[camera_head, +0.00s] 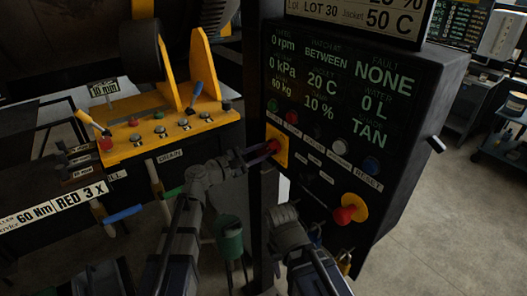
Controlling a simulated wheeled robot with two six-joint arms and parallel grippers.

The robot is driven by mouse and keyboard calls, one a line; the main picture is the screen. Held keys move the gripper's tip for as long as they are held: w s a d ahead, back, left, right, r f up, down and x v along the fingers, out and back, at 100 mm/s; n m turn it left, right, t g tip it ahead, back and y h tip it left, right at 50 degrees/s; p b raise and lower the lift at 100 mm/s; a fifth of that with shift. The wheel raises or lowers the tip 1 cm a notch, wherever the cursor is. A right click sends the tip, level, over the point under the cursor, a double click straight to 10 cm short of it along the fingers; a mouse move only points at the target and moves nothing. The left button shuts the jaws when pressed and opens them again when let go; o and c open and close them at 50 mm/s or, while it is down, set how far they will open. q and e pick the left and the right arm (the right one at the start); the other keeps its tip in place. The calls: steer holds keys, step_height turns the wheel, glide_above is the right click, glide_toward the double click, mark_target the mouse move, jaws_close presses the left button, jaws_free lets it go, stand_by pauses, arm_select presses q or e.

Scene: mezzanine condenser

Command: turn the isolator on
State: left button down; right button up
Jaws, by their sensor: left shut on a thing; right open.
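The isolator is most likely the red handle (273,147) on a square yellow plate (283,135), at the left edge of the dark control panel in the head view. My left gripper (265,151) reaches it from the left and is shut on the red handle. The fingers partly cover the handle, so its exact angle is hard to tell. My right gripper (285,214) is lower, in front of the panel's lower left part. It is open and apart from the handle; its fingertips are hard to make out.
A red knob on a yellow disc (355,206) sticks out at the panel's lower right. Several buttons sit below the panel's lit display (340,85). A yellow console (165,135) with levers stands left. A blue cart (500,145) stands far right; the floor (450,220) between is clear.

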arm_select(q)
steer(key=c, duration=0.6)
jaws_free()
steer(key=shift+c, duration=0.2)
steer(key=shift+a, duration=0.1)
steer(key=v, duration=0.7)
steer(key=shift+s+a, duration=0.25)
